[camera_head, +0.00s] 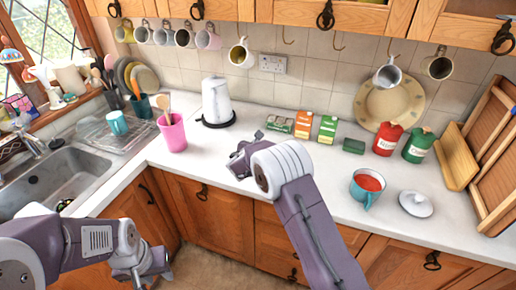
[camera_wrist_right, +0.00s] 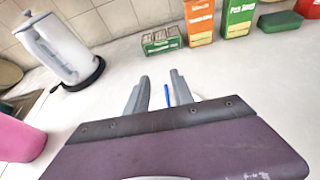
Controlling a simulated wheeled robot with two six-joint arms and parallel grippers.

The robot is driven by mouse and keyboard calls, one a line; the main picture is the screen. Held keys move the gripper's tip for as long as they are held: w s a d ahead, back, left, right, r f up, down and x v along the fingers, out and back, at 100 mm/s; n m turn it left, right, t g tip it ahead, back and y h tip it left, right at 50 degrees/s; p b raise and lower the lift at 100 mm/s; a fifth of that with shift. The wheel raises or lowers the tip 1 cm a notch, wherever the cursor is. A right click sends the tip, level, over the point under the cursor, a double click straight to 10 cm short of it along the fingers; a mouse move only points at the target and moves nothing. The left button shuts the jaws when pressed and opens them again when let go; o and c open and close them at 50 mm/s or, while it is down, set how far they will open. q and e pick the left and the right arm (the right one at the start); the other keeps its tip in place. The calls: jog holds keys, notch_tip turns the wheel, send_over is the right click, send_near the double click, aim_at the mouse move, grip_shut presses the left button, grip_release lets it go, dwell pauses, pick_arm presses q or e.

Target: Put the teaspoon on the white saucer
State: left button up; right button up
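A thin blue strip (camera_wrist_right: 167,95), perhaps the teaspoon's handle, shows between the fingers of my right gripper (camera_wrist_right: 158,88) in the right wrist view. The fingers are apart, with a gap on the strip's left.
A white kettle (camera_head: 216,101) and a pink cup with utensils (camera_head: 173,132) stand left of my right gripper. Several boxes (camera_head: 303,124) stand behind it.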

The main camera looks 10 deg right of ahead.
jog(key=b+v, duration=0.1)
jog(key=v, duration=0.8)
jog(key=shift+s+a, duration=0.2)
jog(key=s+d+f+m+g+y, duration=0.1)
jog(key=s+d+f+m+g, duration=0.2)
jog(key=s+m, duration=0.4)
jog(key=s+d+f+m+g+y, duration=0.1)
jog(key=s+d+f+m+g, duration=0.15)
jog(key=s+m, duration=0.4)
jog(key=s+d+f+m+g, duration=0.2)
jog(key=s+f+m+g, duration=0.2)
jog(key=s, duration=0.5)
jog(key=s+a+f+m+y, duration=0.1)
jog(key=s+a+m+y, duration=0.3)
jog(key=s+m, duration=0.4)
jog(key=m+g, duration=0.1)
jog(key=m, duration=0.3)
jog(key=shift+s+a+f+y, duration=0.2)
jog(key=shift+s+a+y, duration=0.1)
jog(key=shift+y, duration=0.1)
